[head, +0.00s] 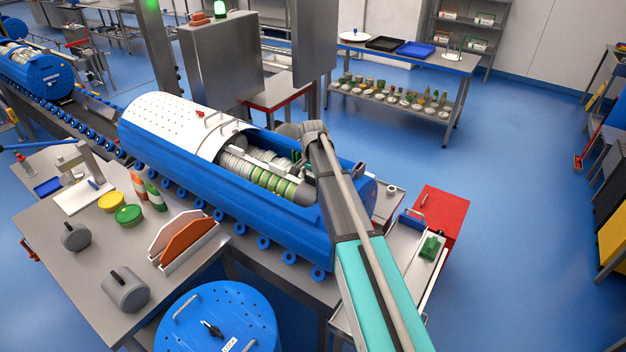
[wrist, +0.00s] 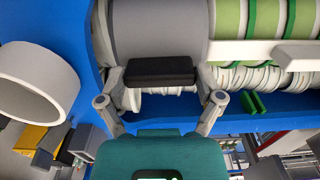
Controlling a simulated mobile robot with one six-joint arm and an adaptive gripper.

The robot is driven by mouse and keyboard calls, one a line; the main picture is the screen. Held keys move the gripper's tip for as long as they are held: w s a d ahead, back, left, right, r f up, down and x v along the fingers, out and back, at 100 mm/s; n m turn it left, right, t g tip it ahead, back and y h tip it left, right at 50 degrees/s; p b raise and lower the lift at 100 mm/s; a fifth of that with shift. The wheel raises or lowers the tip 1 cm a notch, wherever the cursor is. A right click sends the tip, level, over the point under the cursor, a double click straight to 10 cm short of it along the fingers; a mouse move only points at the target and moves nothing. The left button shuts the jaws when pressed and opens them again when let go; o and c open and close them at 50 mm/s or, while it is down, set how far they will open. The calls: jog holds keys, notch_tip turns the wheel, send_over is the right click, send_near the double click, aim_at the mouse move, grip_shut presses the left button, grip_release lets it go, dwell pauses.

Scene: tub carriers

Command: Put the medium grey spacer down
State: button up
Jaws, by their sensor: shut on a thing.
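The medium grey spacer (wrist: 160,30) is a smooth grey cylinder with a black handle (wrist: 160,71) in the wrist view. My gripper (wrist: 163,78) is shut on that handle, one finger at each end. The spacer lies lengthwise in line with the green and white discs (wrist: 265,18), close to them; whether it touches them or rests on the tub floor I cannot tell. In the head view my gripper (head: 306,172) is inside the right end of the open blue tub (head: 240,206), and my arm hides much of that end.
A white perforated cover (head: 160,115) closes the tub's left part. Two other grey spacers, a smaller one (head: 75,237) and a larger one (head: 125,289), stand on the bench (head: 85,300). A rack of white and orange plates (head: 185,240) stands there too. A white ring (wrist: 35,95) shows left in the wrist view.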

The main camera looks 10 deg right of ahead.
jog(key=shift+f, duration=0.15)
jog(key=o, duration=1.1)
jog(key=shift+c, duration=0.2)
jog(key=shift+r, duration=0.25)
notch_tip(320, 180, up, 13)
jog(key=p, duration=1.3)
jog(key=shift+f, duration=0.1)
jog(key=s+n, duration=0.9)
jog(key=s, duration=2)
jog(key=shift+s+d, duration=0.15)
jog(key=shift+d, duration=0.05)
